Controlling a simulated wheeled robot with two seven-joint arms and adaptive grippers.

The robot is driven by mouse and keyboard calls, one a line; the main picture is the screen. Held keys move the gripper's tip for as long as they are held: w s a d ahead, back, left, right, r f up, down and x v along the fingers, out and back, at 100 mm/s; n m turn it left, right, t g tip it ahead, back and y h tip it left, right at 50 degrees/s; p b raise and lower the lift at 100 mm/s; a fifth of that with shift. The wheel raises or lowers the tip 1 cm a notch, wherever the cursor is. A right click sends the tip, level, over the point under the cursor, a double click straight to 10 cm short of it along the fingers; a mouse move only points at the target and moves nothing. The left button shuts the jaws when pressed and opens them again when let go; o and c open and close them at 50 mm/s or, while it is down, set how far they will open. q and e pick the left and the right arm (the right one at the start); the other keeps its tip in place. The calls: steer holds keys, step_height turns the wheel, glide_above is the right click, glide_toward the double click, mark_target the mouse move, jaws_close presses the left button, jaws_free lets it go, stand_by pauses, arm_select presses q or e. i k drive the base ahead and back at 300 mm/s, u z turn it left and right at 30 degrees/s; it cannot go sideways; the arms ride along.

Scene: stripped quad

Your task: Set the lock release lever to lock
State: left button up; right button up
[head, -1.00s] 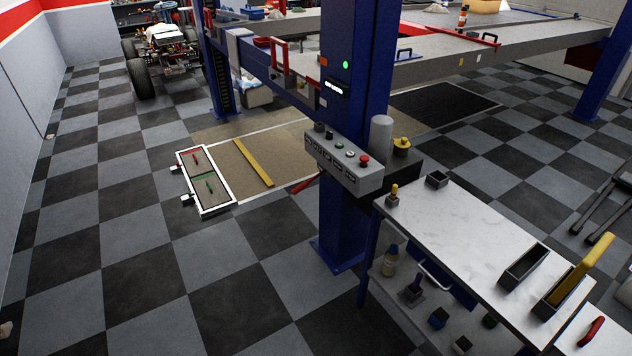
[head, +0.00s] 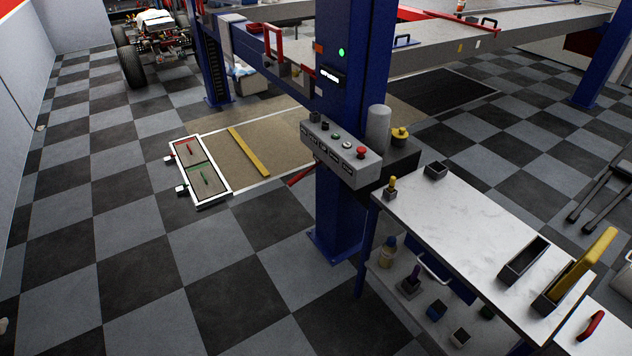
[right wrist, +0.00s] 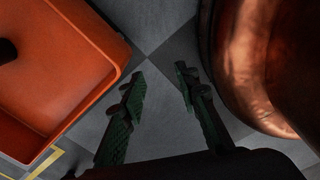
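A lift's blue post (head: 340,215) stands mid-picture in the head view. A grey control box (head: 341,155) with several buttons and a red knob (head: 361,153) is fixed to it. A red bar (head: 301,175) sticks out low on the post's left side. A red handle (head: 273,41) stands on the lift beam at upper left. I cannot tell which part is the lock release lever or how it is set. My right gripper (right wrist: 163,105) shows in the right wrist view with its two fingers apart and nothing between them. My left gripper is not in view.
A white-topped bench (head: 450,215) with small bins stands right of the post. A framed panel (head: 212,190) lies on the floor at left. The checkered floor in front is clear. In the right wrist view, an orange tray (right wrist: 75,75) and a rounded copper thing (right wrist: 240,70) flank my gripper.

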mark_target(302, 175)
steer(key=z, duration=0.5)
steer(key=i, duration=1.4)
